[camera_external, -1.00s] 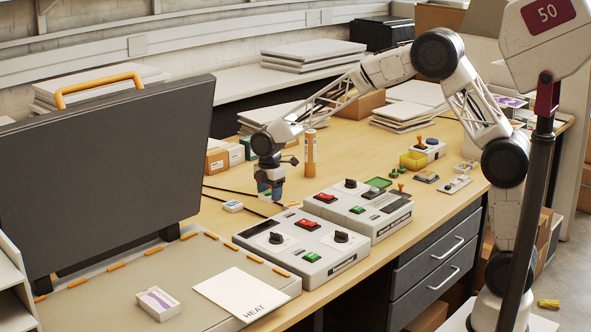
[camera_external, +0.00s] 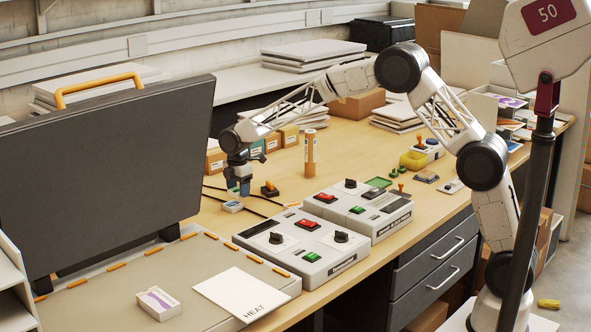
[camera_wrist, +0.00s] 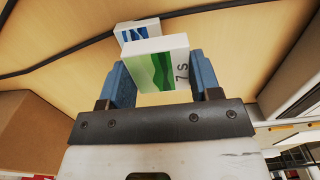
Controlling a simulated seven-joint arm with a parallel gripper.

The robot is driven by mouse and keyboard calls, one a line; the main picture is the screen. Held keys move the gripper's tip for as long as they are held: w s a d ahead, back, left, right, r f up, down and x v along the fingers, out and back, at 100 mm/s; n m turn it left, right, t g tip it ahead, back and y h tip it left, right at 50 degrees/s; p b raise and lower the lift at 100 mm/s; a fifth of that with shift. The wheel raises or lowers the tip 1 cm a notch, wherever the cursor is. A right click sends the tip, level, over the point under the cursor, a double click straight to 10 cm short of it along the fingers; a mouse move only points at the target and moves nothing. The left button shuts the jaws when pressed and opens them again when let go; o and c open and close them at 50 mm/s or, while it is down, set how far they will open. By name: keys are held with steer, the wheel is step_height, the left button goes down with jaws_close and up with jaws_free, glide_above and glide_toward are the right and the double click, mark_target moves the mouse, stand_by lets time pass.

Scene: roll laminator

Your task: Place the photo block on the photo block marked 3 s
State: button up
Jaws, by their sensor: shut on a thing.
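My gripper (camera_external: 239,188) is shut on a white photo block (camera_wrist: 161,64) with a green picture and a "7 S"-like marking on its face. The wrist view shows this block between the two blue fingers (camera_wrist: 162,82). A second white photo block (camera_external: 232,206) with a blue picture lies on the table just under my gripper. It shows partly behind the held block in the wrist view (camera_wrist: 137,30). Any time marking on it is hidden or too small to read. I cannot tell whether the two blocks touch.
Two control boxes (camera_external: 305,245) with switches and knobs stand right of my gripper. A dark stamp-like thing with an orange knob (camera_external: 270,189) and an orange tube (camera_external: 310,153) stand nearby. The laminator's large dark lid (camera_external: 105,180) rises at left. Dark cables cross the table.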

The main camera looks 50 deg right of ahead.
mark_target(233, 204)
steer(key=shift+w+a+f, duration=0.1)
steer(key=shift+w+a, duration=0.1)
steer(key=shift+w, duration=0.45)
steer(key=shift+w+a, duration=0.15)
steer(key=shift+w, duration=0.45)
steer(key=shift+f, duration=1.7)
steer(key=shift+f, duration=0.15)
steer(key=o, duration=1)
step_height(233, 204, up, 12)
steer(key=shift+r, duration=0.15)
